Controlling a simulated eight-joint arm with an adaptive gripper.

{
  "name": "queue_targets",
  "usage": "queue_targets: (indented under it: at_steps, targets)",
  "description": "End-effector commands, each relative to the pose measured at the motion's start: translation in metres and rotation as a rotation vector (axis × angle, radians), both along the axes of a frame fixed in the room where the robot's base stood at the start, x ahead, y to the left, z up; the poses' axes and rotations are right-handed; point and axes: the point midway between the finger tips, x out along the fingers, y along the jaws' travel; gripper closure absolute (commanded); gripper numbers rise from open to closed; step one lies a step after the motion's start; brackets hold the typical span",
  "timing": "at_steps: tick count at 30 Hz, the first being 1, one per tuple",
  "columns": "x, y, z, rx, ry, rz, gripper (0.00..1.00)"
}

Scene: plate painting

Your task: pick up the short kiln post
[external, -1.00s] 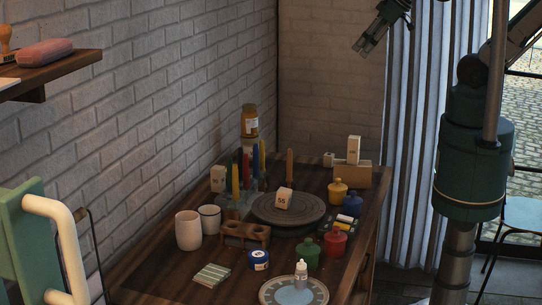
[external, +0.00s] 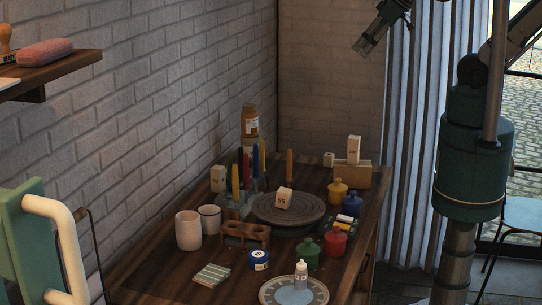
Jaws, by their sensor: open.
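Several cream blocks that look like kiln posts stand on the table. One marked block (external: 284,199) sits tilted on the round grey turntable (external: 262,214). A taller one (external: 354,150) stands upright on a tan box (external: 352,175) at the back right, with a small cream block (external: 328,159) to its left. Another block (external: 218,178) stands at the left near the wall. I cannot tell for sure which is the short kiln post. My gripper (external: 364,44) is open and empty, high above the back right of the table and apart from everything.
Brushes or coloured sticks (external: 236,178), a stacked jar (external: 250,122), two pale cups (external: 188,230) and a wooden holder (external: 245,235) crowd the left. Yellow (external: 338,194), red (external: 335,244) and green (external: 307,255) lidded pots line the right. A plate (external: 276,300) lies in front.

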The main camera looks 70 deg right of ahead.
Motion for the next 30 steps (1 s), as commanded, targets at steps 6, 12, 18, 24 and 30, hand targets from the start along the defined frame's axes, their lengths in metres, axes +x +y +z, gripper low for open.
queue_targets:
  at_steps: [6,12,18,24,30]
  targets:
    - [0.0,0.0,0.0,0.0,0.0,0.0,0.46]
    - [0.0,0.0,0.0,0.0,0.0,0.0,0.61]
    - [0.0,0.0,0.0,0.0,0.0,0.0,0.61]
    - [0.001,0.0,-0.002,0.005,0.003,-0.007,0.61]
    - [0.008,-0.002,-0.012,0.035,0.024,-0.054,0.61]
